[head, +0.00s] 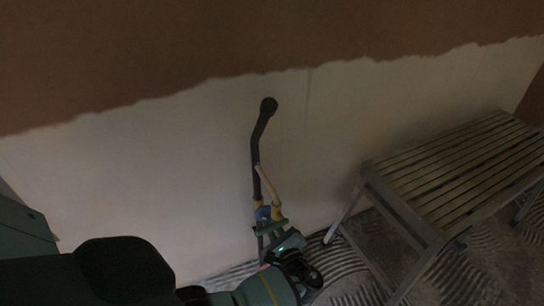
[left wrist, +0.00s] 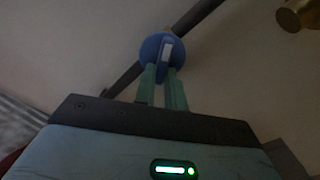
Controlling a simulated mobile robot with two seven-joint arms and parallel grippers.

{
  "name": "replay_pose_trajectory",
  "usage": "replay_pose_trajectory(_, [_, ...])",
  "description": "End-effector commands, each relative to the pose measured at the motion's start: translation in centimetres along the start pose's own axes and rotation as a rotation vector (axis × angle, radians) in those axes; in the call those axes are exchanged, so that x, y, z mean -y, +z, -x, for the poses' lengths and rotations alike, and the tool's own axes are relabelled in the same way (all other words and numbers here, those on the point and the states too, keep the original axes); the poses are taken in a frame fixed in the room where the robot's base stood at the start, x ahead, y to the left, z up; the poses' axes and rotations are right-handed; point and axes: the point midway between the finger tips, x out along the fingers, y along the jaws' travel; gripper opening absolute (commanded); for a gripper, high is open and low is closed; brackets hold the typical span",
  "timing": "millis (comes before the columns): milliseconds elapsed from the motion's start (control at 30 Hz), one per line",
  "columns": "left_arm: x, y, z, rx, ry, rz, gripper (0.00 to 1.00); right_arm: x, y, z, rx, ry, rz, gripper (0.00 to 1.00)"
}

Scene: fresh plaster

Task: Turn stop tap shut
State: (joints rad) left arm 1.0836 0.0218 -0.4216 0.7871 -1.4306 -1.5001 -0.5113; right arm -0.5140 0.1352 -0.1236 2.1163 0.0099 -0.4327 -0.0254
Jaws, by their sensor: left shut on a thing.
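The stop tap's blue handle (head: 263,212) shows low on the wall in the head view, at the lower end of a dark pipe (head: 256,155). In the left wrist view the handle (left wrist: 150,48) is round and blue, with a pale bar across its face. My left gripper (head: 268,224) reaches it from below. Its green fingers (left wrist: 165,72) are shut on the handle and cover part of it. Yellow brass fittings show around the handle in the head view, and a brass piece (left wrist: 293,16) shows at the top right of the left wrist view. My right gripper is not in view.
A slatted metal bench or step (head: 450,170) stands to the right of the tap. A thinner tan pipe (head: 268,182) runs beside the dark one. The wall (head: 130,175) is pale below and brown plaster above. The ridged floor sheet (head: 345,285) lies below.

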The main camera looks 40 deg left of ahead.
Motion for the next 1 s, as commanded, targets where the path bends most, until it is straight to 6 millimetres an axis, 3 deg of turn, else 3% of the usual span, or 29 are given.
replay_pose_trajectory(500, [-0.6, 0.2, 0.2, -0.002, 0.001, -0.437, 0.0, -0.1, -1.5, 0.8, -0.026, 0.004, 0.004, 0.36])
replay_pose_trajectory(1000, [-0.9, 0.2, 0.2, -0.002, 0.0, -0.601, 0.0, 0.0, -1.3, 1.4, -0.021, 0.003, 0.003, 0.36])
